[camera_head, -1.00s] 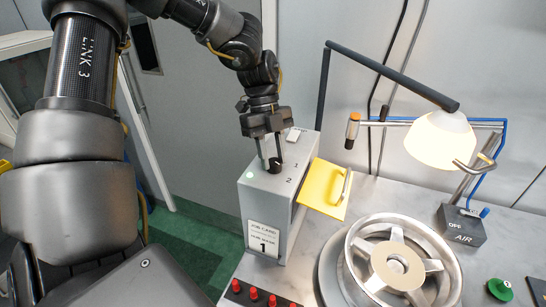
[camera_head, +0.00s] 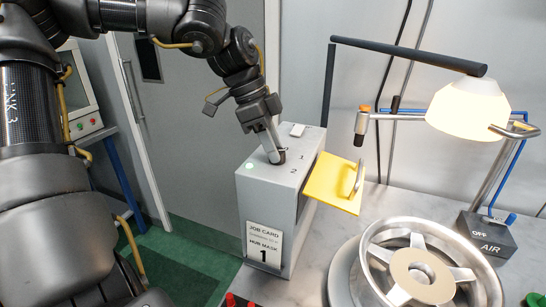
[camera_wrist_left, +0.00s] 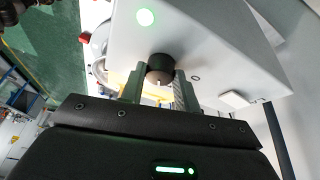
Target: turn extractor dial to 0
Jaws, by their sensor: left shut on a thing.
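The extractor is a grey box (camera_head: 262,205) with a yellow flap (camera_head: 334,183) open on its right side. Its dark round dial (camera_head: 277,157) sits on top, and the numbers 2 and 1 show beside it. My left gripper (camera_head: 274,150) comes down from above and is shut on the dial. In the left wrist view the dial (camera_wrist_left: 160,69) sits between the two fingers (camera_wrist_left: 158,88), with a small light mark on its side. A green light (camera_wrist_left: 145,17) glows on the box top. The 0 mark is not clearly readable. My right gripper is not in view.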

